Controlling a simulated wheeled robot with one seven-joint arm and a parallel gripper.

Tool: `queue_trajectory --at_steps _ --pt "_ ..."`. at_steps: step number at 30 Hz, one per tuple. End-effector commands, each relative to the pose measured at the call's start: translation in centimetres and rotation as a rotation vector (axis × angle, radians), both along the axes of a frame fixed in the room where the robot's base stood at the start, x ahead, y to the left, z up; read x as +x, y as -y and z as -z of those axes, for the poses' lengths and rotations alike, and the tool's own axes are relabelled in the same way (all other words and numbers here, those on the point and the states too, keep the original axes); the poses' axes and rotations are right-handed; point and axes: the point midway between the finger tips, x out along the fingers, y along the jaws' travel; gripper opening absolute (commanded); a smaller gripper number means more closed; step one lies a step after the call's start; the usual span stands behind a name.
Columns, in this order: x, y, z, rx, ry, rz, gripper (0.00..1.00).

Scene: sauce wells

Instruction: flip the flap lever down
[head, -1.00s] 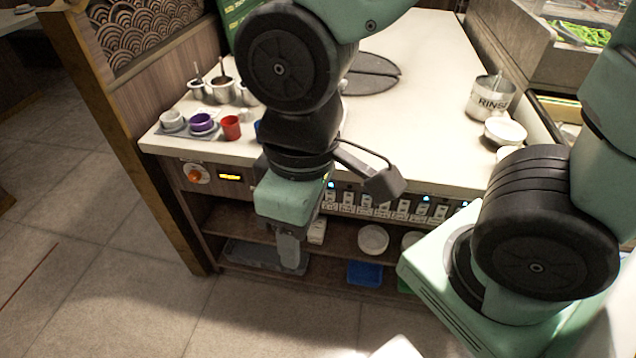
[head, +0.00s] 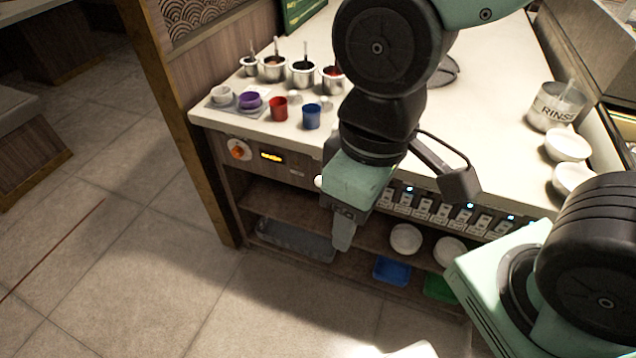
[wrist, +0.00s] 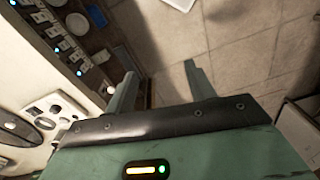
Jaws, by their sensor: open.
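My gripper (head: 343,238) is open and empty, pointing down in front of the counter's front face. Its two fingers stand apart in the wrist view (wrist: 161,78), with only floor and shelf behind them. A small white knob (head: 318,182) shows just left of my gripper at the counter front; it may be the end of the flap lever, but I cannot tell. A white round knob also shows left of the fingers in the wrist view (wrist: 111,90). The rest of the lever is hidden or not clear. My gripper touches nothing that I can see.
A row of switches with blue lights (head: 440,210) runs along the counter front, right of my gripper. An orange dial (head: 238,149) and a yellow display (head: 271,156) are left. Cups and sauce pots stand on the counter (head: 480,130). Floor in front is clear.

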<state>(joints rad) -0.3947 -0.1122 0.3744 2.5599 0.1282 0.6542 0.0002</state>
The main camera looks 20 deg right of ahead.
Motion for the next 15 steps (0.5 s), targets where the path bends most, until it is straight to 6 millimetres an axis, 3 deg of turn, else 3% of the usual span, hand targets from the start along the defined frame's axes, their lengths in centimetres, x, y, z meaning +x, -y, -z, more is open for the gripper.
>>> queue_trajectory --at_steps 1,6,11,15 --pt "0.0 0.0 0.0 0.0 0.0 0.0 0.46" --pt "0.9 -0.5 -0.1 0.02 -0.012 0.05 0.0" --pt "4.3 -2.0 0.3 0.076 -0.038 0.227 0.0" --pt "9.0 -2.9 1.5 0.126 -0.056 0.463 0.0"
